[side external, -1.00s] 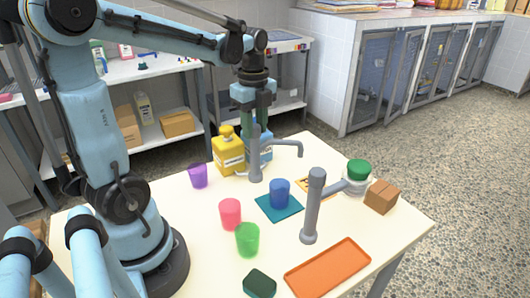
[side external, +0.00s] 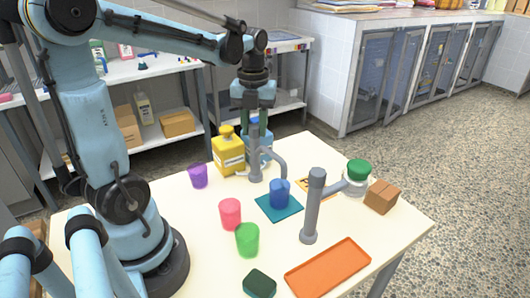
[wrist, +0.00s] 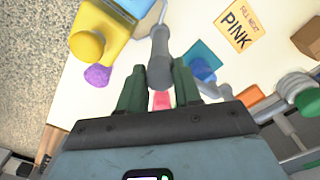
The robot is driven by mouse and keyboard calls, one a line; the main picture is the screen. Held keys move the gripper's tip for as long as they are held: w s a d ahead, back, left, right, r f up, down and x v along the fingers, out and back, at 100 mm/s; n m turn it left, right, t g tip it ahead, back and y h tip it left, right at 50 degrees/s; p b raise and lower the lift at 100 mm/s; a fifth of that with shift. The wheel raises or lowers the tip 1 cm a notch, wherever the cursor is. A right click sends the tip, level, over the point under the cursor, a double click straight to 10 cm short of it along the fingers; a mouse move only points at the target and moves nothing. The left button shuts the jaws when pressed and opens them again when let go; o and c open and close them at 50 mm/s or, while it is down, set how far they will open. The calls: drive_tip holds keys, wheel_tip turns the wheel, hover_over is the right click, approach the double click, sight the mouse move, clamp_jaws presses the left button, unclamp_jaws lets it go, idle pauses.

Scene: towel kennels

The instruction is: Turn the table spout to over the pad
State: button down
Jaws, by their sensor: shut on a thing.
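The table spout (side external: 268,153) is a grey upright post with a bent arm. Its arm points toward the front right and its bent end hangs above or close to the blue cup (side external: 279,194). The blue cup stands on the teal pad (side external: 262,206). My gripper (side external: 257,134) comes down from above at the spout's post, with its green fingers shut on the spout. In the wrist view the grey spout (wrist: 160,50) shows between the fingertips, and the teal pad (wrist: 205,52) lies to its right. The exact grip is partly hidden.
A second grey tap (side external: 312,210) stands at the right, near a green-lidded jar (side external: 356,173) and brown box (side external: 381,197). Purple (side external: 198,176), pink (side external: 230,214) and green (side external: 247,240) cups stand left. Yellow (side external: 228,153) and blue bottles crowd the spout. An orange tray (side external: 328,268) lies in front.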

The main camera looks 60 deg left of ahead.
drive_tip(key=shift+m, duration=0.6)
drive_tip(key=c, duration=0.8)
unclamp_jaws()
wheel_tip(320, 180, up, 12)
drive_tip(key=shift+r, duration=0.1)
drive_tip(key=shift+f, duration=6.1)
drive_tip(key=shift+r, duration=0.1)
